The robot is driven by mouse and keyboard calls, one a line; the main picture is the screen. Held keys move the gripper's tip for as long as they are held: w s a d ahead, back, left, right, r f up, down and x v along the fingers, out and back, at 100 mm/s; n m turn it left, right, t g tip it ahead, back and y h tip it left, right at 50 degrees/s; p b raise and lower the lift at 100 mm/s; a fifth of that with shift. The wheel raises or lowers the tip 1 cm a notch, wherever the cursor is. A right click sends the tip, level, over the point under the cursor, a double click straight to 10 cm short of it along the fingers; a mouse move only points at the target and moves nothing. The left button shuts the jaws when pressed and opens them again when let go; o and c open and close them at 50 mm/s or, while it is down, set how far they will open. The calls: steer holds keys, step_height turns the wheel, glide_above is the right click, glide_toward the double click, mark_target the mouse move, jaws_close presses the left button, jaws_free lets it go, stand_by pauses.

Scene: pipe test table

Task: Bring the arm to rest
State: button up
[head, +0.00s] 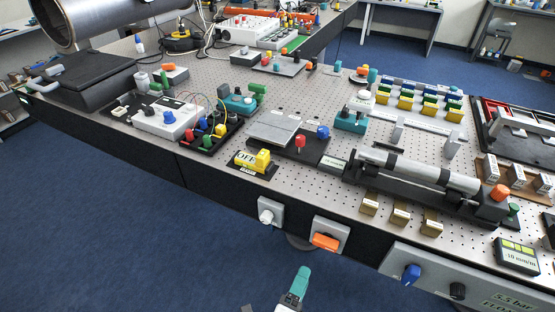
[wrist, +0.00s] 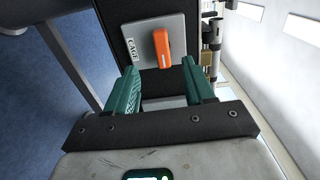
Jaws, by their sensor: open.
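My gripper (wrist: 160,72) shows in the wrist view with its two teal fingers spread apart and nothing between them. In the head view my gripper (head: 298,284) is at the bottom centre, out in front of the table's front edge and over the blue floor. Only its teal tip and a bit of wrist show there. Past the fingertips in the wrist view is an orange handle (wrist: 161,47) on a grey plate labelled CAGE. The same orange handle (head: 325,242) is on the table's front face in the head view. The fingers appear apart from it.
The perforated table (head: 215,75) carries several devices, including a yellow OFF block (head: 253,160) and a metal pipe (head: 405,168). A white knob (head: 269,215) and a blue knob (head: 411,273) stick out from the front face. The blue floor (head: 110,230) at left is clear.

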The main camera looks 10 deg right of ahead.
steer(key=w+a+r+n+t+y, duration=0.2)
steer(key=a+r+n+y, duration=0.15)
steer(key=n+y, duration=0.55)
steer(key=w+a+r+n+t+y, duration=0.1)
steer(key=w+a+r+n+y, duration=0.15)
steer(key=r+n+y, duration=0.45)
steer(key=s+d+f+n+g+h, duration=0.1)
steer(key=s+d+f+n+g, duration=0.3)
steer(key=s+d+f+g, duration=0.1)
steer(key=s+d+f+n+g+h, duration=0.2)
steer(key=s+d+f+n+g, duration=0.3)
steer(key=s+d, duration=0.5)
steer(key=s+g, duration=0.1)
steer(key=g, duration=0.1)
steer(key=shift+s+d+f+g, duration=0.2)
steer(key=shift+s+f+g, duration=0.15)
steer(key=shift+g, duration=0.05)
steer(key=s+d+g+h, duration=0.1)
steer(key=s+d, duration=0.1)
steer(key=s, duration=0.1)
steer(key=s+d+g, duration=0.1)
steer(key=s+d, duration=0.1)
steer(key=s, duration=0.1)
steer(key=s+d+r+g+h, duration=0.1)
steer(key=s+d, duration=0.1)
steer(key=s, duration=0.1)
steer(key=shift+d+r+m+g+h, duration=0.1)
steer(key=shift+d+m+g+h, duration=0.2)
steer(key=shift+d+g, duration=0.1)
steer(key=shift+c, duration=0.2)
